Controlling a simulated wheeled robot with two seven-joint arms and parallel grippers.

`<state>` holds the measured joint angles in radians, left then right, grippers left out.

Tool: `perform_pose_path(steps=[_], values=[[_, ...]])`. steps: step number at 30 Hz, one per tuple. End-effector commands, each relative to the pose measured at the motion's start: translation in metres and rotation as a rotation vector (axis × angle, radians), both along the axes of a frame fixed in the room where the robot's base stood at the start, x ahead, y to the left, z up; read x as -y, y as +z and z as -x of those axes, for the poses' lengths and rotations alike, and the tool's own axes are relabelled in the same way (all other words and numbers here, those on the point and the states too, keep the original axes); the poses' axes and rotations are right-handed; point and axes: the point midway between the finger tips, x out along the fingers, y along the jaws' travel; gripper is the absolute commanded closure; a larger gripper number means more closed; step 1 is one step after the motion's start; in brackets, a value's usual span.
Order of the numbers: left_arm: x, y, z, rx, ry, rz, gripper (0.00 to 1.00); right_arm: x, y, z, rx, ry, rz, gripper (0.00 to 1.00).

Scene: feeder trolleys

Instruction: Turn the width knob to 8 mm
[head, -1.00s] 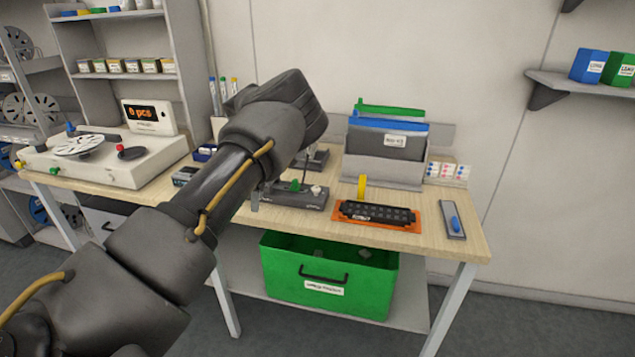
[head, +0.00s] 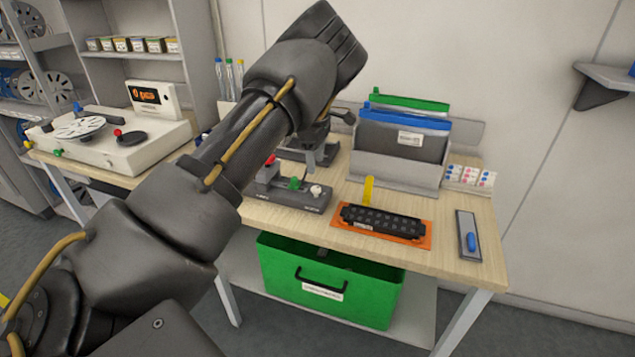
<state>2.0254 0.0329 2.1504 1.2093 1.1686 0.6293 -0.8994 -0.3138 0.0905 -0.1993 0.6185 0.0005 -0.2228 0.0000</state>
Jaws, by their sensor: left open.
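A small grey control box (head: 290,196) sits on the wooden bench. It has a red knob (head: 270,160), a green knob (head: 294,183) and a white knob (head: 316,190) on top. Its labels are too small to read, so I cannot tell the width setting. My left arm reaches across the view from the lower left. My left gripper (head: 340,48) is up above the bench, higher than the box and apart from it. The gripper is open, and its fingertips are mostly hidden behind the dark wrist. My right gripper is out of view.
A dark metal device (head: 318,150) stands behind the box, partly hidden by my arm. An orange tray (head: 422,239) with a black strip lies to the right. A folder rack (head: 395,172) stands behind it. A green crate (head: 375,300) is under the bench. A white reel machine (head: 110,150) is left.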

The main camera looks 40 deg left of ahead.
Motion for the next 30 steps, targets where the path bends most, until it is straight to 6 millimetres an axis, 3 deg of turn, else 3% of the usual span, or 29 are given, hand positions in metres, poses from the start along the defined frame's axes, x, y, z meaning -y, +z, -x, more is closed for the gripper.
perform_pose_path(steps=[6, 13, 26, 30], values=[[0.002, -0.042, 0.000, -0.004, -0.002, 0.001, 0.52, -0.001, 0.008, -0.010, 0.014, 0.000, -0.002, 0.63], [0.001, -0.074, 0.000, -0.003, -0.002, 0.001, 0.52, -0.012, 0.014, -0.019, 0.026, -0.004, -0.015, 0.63], [0.001, -0.085, -0.001, 0.000, -0.002, 0.000, 0.52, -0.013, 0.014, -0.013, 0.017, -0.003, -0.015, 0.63], [0.001, -0.085, -0.001, 0.000, -0.002, 0.000, 0.69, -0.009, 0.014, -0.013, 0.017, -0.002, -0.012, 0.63]])
